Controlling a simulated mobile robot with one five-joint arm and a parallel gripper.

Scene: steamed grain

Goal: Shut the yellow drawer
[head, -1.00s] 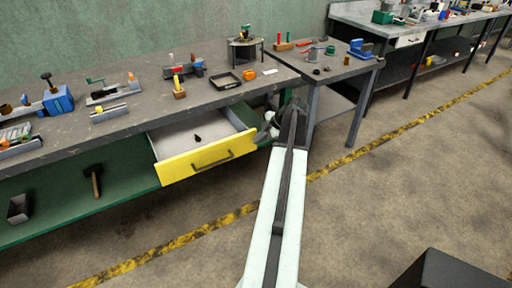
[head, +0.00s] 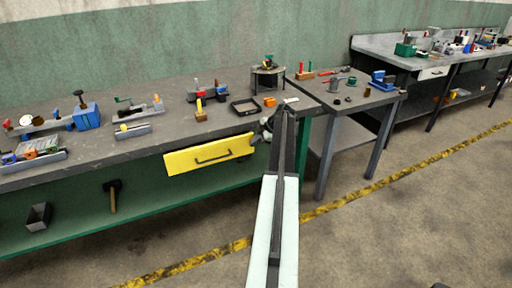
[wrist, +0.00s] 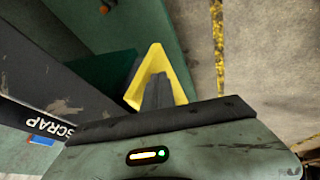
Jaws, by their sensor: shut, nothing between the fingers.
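The yellow drawer (head: 210,155) has a dark bar handle and sits under the front edge of the workbench. In the head view its front is close up to the bench edge and its inside no longer shows. I cannot tell whether a small gap is left. In the wrist view a yellow part of the drawer (wrist: 180,68) shows around the dark fingers of my gripper (wrist: 158,90). The fingers are shut and empty, at or very near the yellow part; I cannot tell whether they touch it.
The grey workbench (head: 80,150) carries several tools and a black tray (head: 244,107). A hammer (head: 113,195) and a small bin (head: 38,217) are on the green lower shelf. A side table (head: 345,105) stands to the right. The floor in front is clear.

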